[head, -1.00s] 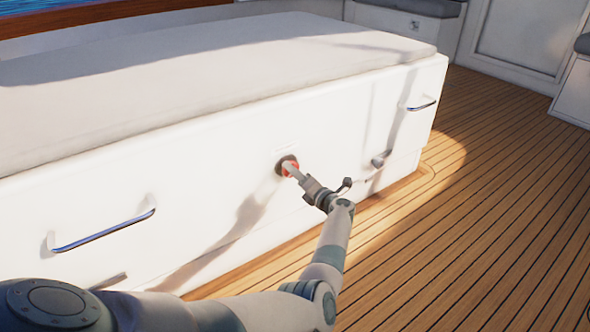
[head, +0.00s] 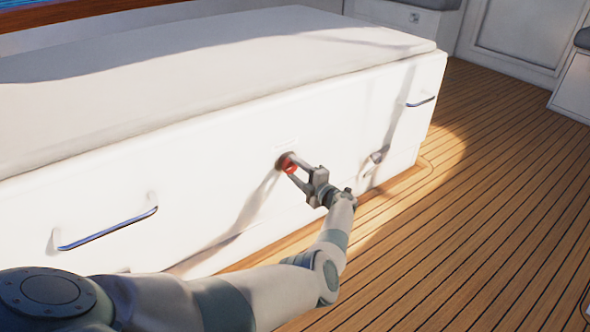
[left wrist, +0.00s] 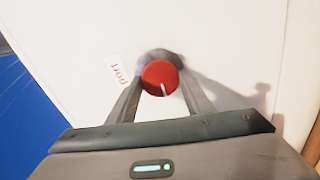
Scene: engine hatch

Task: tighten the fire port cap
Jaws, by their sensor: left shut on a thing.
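The fire port cap (head: 288,163) is a small round red cap on the white front panel of the engine hatch (head: 230,180). A dark ring shows around it. My left gripper (head: 291,169) is at the cap, its two fingers one on each side of it and shut on it. In the left wrist view the red cap (left wrist: 160,77) sits between the fingertips, with a pale mark on its face. A white label reading "port" (left wrist: 117,70) is beside it. The fingers hide part of the cap's rim. My right gripper is not in view.
Chrome handles stand out from the panel at the left (head: 107,230) and at the far right (head: 421,101). A small latch (head: 374,160) sits right of the cap. The planked deck (head: 470,220) at the right is clear.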

